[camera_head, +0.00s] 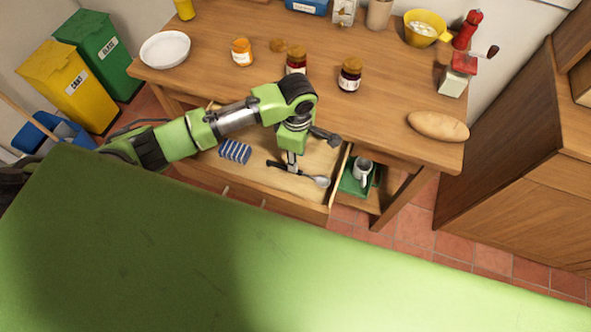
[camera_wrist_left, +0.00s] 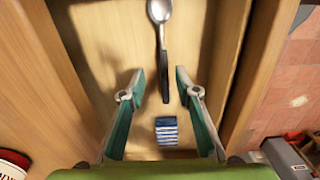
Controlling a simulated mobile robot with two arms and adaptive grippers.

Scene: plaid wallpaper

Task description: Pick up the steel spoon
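The steel spoon (camera_head: 321,181) lies in the open drawer (camera_head: 290,195), with its metal bowl to the right and its dark handle to the left. In the left wrist view the spoon (camera_wrist_left: 159,12) points its bowl away, and its black handle runs down between my fingers. My left gripper (camera_head: 292,160) reaches down into the drawer area over the handle. In the wrist view the left gripper (camera_wrist_left: 159,73) is open, one finger on each side of the handle end, apart from it. I cannot tell the exact height above the spoon. My right gripper is not in view.
A blue-and-white striped item (camera_head: 235,151) lies in the drawer left of the spoon. The drawer's side wall (camera_head: 340,176) stands close right of the bowl. Jars (camera_head: 349,76) and bread (camera_head: 438,126) stand on the table above.

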